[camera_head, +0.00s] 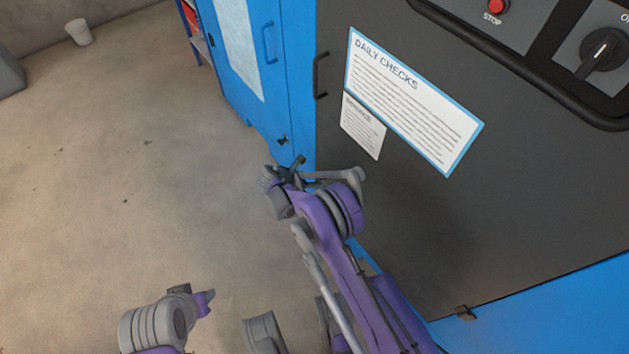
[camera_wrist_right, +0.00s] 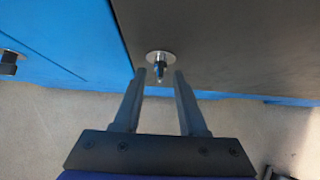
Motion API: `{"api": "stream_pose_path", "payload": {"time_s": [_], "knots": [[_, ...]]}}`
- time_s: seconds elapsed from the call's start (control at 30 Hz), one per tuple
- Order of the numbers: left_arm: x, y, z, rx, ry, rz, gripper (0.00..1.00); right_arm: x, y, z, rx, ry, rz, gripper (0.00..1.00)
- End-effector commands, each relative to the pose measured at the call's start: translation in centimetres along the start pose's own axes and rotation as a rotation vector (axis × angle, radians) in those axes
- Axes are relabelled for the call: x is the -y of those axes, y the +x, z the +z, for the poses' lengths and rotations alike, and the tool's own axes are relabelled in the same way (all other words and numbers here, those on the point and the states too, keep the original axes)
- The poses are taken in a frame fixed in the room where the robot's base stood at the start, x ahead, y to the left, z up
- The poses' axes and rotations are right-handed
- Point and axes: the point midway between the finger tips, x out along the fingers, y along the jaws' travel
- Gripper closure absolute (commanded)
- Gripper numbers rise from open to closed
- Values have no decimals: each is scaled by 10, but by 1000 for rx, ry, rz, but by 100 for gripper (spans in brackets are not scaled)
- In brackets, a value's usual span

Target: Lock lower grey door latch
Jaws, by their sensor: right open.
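The dark grey door (camera_head: 410,215) fills the right of the head view and appears shut, with a black handle at its left edge. In the right wrist view its lower latch (camera_wrist_right: 160,61) is a round silver base with a small turn piece pointing down, near the door's lower left corner. My right gripper (camera_wrist_right: 160,77) is open, its fingers either side of the turn piece without visible contact. In the head view the right gripper (camera_head: 291,168) is at the door's lower left edge and hides the latch.
A blue cabinet (camera_head: 250,60) adjoins the door on the left; its own dark latch (camera_head: 283,141) is near my right gripper. Check sheets (camera_head: 410,100) are on the grey door. The concrete floor (camera_head: 110,180) at left is open, with a white bucket (camera_head: 79,32) far back.

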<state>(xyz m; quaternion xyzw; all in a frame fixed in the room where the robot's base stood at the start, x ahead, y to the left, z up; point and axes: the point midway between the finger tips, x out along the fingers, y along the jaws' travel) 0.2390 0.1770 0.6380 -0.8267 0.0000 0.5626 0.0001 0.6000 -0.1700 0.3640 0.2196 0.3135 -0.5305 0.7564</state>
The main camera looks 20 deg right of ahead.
Motion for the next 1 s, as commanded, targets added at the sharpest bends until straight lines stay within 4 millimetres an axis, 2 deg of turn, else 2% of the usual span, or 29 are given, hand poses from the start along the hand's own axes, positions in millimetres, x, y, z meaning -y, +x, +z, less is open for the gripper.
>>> {"api": "stream_pose_path", "payload": {"time_s": [0.13, 0.43, 0.47, 0.67, 1.0], "knots": [[0, 2, 0, -1, 0, 0, 59, 0, 12, 0, 0, 0, 1, 59], [0, 2, 0, -1, 0, 0, 59, 0, 14, 0, 0, 0, 1, 59], [0, 2, 0, -1, 0, 0, 59, 0, 14, 0, 0, 0, 1, 62], [0, 2, 0, -1, 0, 0, 59, 0, 13, 0, 0, 0, 1, 98], [0, 2, 0, -1, 0, 0, 59, 0, 13, 0, 0, 3, 5, 100]]}}
